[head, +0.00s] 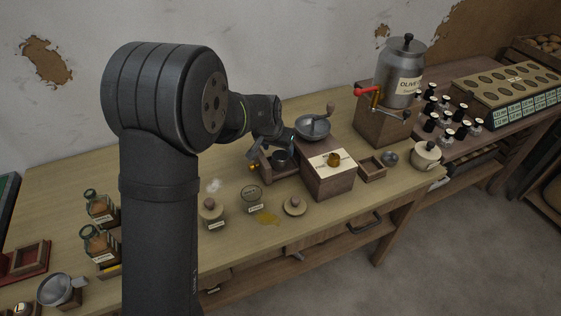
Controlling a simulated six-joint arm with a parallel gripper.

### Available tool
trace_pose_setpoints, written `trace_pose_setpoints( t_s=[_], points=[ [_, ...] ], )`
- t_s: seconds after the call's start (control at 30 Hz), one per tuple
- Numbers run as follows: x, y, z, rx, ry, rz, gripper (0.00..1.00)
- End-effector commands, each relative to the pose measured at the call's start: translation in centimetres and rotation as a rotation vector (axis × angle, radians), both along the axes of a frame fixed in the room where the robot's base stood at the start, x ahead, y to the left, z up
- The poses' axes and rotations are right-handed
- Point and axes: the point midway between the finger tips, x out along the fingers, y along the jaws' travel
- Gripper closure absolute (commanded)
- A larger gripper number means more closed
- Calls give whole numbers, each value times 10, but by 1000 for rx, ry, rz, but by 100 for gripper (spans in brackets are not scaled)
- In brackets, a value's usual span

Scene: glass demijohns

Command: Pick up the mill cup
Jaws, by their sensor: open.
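My gripper (275,148) is open and reaches down over this dark cup from behind. The fingers partly hide the cup, and I cannot tell if they touch it.
A steel olive oil urn (402,78) stands behind right. Stoppered bottles (101,208) stand left. The table's left rear (70,175) is clear.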

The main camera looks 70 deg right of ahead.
Motion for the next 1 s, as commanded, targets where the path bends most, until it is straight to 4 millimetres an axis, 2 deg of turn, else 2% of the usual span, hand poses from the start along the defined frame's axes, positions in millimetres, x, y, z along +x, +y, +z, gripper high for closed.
trace_pose_setpoints(
  t_s=[0.4,0.7,0.73,0.87,1.0],
  points=[
    [0,-16,-45,1,-1,0,35],
    [0,-18,-49,-1,-1,0,35],
    [0,-18,-49,-1,-1,0,37],
    [0,-18,-49,-1,-1,0,63],
    [0,-18,-49,-1,-1,0,64]
  ],
)
